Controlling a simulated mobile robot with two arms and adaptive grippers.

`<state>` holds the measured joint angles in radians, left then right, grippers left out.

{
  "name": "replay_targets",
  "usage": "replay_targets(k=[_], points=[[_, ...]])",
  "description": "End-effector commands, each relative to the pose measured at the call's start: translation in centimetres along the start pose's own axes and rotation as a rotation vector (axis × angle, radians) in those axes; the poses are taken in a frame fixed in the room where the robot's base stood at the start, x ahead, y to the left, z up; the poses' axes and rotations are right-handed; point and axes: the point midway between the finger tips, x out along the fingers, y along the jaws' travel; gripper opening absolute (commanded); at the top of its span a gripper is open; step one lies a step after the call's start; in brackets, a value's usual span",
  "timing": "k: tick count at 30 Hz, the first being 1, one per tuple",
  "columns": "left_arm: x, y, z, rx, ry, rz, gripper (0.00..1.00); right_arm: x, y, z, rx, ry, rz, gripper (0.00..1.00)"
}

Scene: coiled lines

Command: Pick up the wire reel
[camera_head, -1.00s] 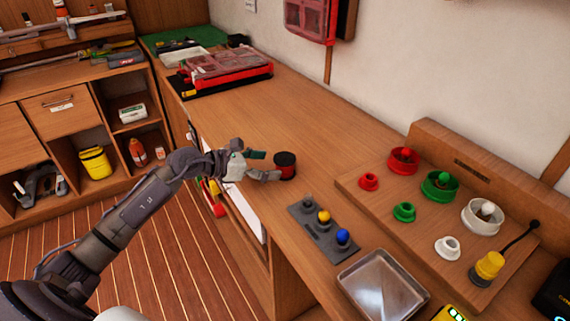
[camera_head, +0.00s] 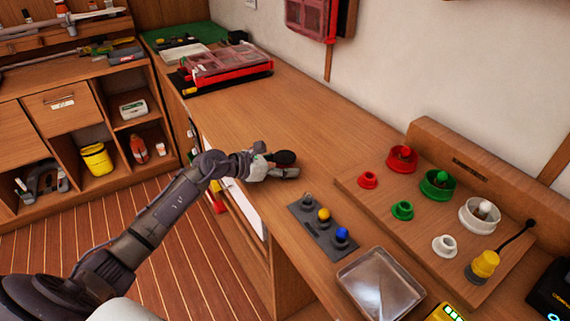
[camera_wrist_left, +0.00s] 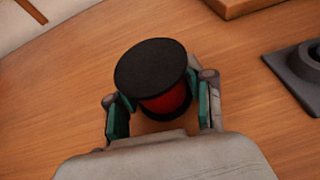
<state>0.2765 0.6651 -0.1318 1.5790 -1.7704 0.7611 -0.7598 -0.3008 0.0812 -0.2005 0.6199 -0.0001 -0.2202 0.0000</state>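The wire reel, with black flanges and a red winding, stands on the wooden bench. In the head view its black top (camera_head: 285,157) shows, with its lower part hidden by my left gripper (camera_head: 279,168). In the left wrist view the reel (camera_wrist_left: 165,92) lies between the two teal-padded fingers of my left gripper (camera_wrist_left: 161,98). The fingers are spread, one on each side of the reel. Whether either pad touches it is hard to tell. My right gripper is not in view.
A dark plate with knobs (camera_head: 321,228) and a metal tray (camera_head: 381,284) lie nearer on the bench. A wooden board (camera_head: 425,203) with red, green and white reels and rings is to the right. The bench behind the reel is clear up to a red case (camera_head: 228,70).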

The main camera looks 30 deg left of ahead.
Motion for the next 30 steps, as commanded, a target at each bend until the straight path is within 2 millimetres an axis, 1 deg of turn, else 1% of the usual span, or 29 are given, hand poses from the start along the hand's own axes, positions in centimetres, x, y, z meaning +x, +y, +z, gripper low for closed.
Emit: replay_targets(k=[1,4,5,13,17,20,24,30], points=[[0.0,0.0,-0.1,0.0,0.002,0.0,0.26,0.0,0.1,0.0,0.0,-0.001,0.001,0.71],[0.0,0.0,-0.1,0.0,0.003,0.0,0.09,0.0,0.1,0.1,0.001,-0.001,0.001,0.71],[0.0,0.0,-0.1,0.0,0.003,0.0,0.08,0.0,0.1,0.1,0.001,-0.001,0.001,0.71],[0.0,0.0,-0.1,0.001,0.003,-0.001,0.08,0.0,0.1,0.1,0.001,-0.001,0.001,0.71],[-0.2,0.0,0.5,0.002,0.003,-0.001,0.08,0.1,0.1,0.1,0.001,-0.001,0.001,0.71],[-0.7,0.1,1.5,0.005,0.001,0.0,0.08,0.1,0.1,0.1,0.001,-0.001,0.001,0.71],[-1.7,0.2,4.0,0.009,-0.001,0.002,0.08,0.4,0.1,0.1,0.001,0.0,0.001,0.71],[0.6,-2.9,7.9,0.006,-0.005,-0.003,0.08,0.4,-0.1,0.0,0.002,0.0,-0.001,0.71]])
